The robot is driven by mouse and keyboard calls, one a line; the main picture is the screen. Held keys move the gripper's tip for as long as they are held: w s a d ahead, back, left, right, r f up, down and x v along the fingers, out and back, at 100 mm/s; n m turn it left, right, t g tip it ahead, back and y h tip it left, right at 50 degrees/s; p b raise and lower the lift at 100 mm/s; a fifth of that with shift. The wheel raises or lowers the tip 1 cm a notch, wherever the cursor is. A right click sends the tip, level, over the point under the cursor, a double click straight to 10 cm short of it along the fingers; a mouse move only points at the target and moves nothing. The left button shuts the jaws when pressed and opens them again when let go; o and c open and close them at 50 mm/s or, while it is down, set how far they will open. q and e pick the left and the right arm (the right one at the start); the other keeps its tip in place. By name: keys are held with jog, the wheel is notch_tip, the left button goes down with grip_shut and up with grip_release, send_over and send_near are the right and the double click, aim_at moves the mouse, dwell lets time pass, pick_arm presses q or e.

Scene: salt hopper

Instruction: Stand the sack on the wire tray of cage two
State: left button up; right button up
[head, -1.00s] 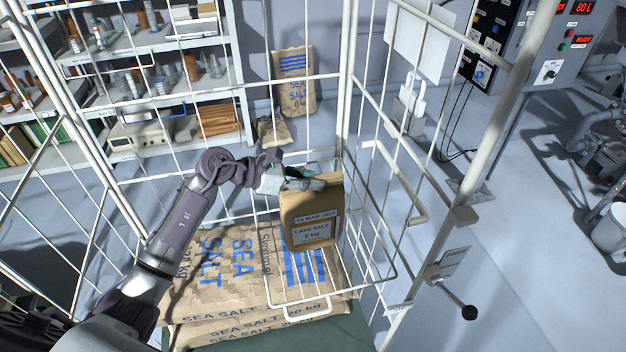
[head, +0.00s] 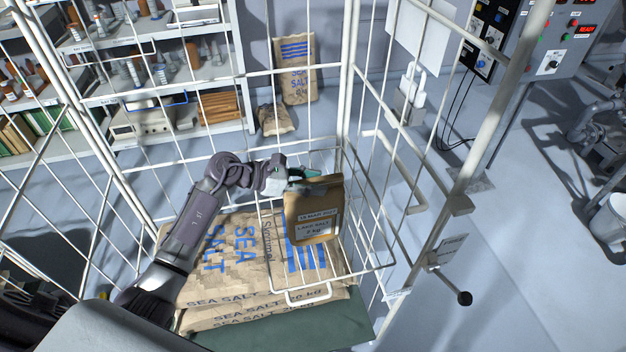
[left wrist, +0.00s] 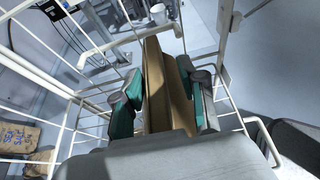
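The sack (head: 313,212) is a small brown paper bag labelled lake salt, 2 kg. It stands nearly upright in the head view, inside the outline of the white wire tray (head: 308,297) in the cage. Whether its base touches the tray wires I cannot tell. My left gripper (head: 314,179) is shut on the sack's top. In the left wrist view the green-padded fingers press both sides of the sack (left wrist: 165,95), and the tray's wires show around it. My right gripper is not in view.
Large sea salt sacks (head: 225,255) lie stacked on a green surface (head: 290,328) below the tray. White cage bars (head: 345,90) rise around the arm. A shelf unit (head: 150,90) stands behind on the left. A control panel (head: 545,45) is at the right, with clear floor before it.

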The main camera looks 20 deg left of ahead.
pick_arm(q)
jog(key=shift+a, duration=0.15)
jog(key=shift+s+a, duration=0.15)
jog(key=shift+a, duration=0.15)
jog(key=b+v, duration=0.4)
jog(key=v, duration=0.7)
jog(key=shift+s+r, duration=0.15)
jog(key=shift+r, duration=0.05)
jog(key=shift+d, duration=0.1)
